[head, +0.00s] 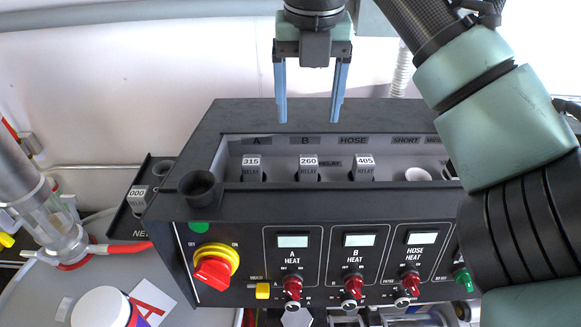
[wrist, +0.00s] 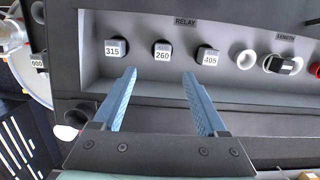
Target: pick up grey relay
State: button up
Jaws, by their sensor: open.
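Several small grey relays with white number labels are in view. Relays 315 (head: 251,168), 260 (head: 308,168) and 405 (head: 364,168) stand in a row in the recess of the black machine (head: 330,115), under marks A, B and HOSE. A grey relay labelled 000 (head: 137,198) sits in a side tray at the left. My gripper (head: 309,120) is open and empty, its blue fingers pointing down above the recess. In the wrist view, relay 260 (wrist: 162,52) lies ahead of the gap between the fingertips (wrist: 158,74), apart from them.
A black cup (head: 199,186) stands on the machine's left corner. White round sockets, one being a white ring (head: 418,174), lie right of relay 405. The front panel has a red and yellow knob (head: 213,266). A clear cylinder (head: 50,225) stands at the left.

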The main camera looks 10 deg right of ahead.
aim_at(308, 160)
jog(key=f, duration=0.4)
jog(key=w+f, duration=0.1)
jog(key=f, duration=0.2)
jog(key=shift+d, duration=0.2)
jog(key=shift+w+d+f+p, duration=0.2)
jog(key=shift+f+p, duration=0.5)
jog(key=shift+f, duration=0.6)
jog(key=shift+w+d+f+p, duration=0.15)
jog(key=shift+f+p, duration=0.55)
jog(key=shift+f, duration=0.6)
jog(key=shift+a, duration=0.1)
grip_shut()
